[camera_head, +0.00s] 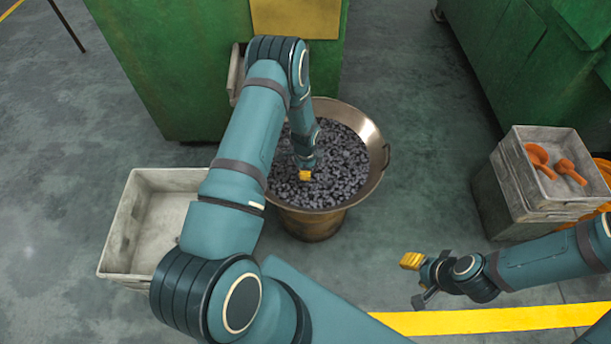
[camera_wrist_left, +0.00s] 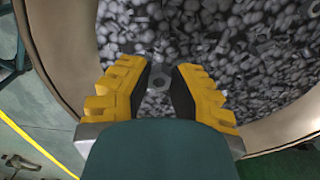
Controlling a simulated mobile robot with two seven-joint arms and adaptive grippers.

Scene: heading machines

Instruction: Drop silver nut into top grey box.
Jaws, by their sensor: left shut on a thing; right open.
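My left gripper (camera_head: 305,174) is over the round metal bowl (camera_head: 366,127) full of grey nuts, its yellow fingertips low over the pile. The left wrist view shows its two yellow fingers (camera_wrist_left: 165,76) shut on a silver nut (camera_wrist_left: 158,84), with the heap of nuts behind it. The head view does not show the held nut clearly. A grey box (camera_head: 510,170) sits on top of a stack at the right, with orange scoops in it. My right gripper (camera_head: 416,280) is open and empty above the floor, at the lower right.
Another grey box (camera_head: 121,232), open and seemingly empty, stands left of the bowl, partly behind my left arm. Green machines (camera_head: 170,70) stand behind and at the upper right (camera_head: 500,50). A yellow line (camera_head: 480,321) crosses the floor. Floor between bowl and stack is clear.

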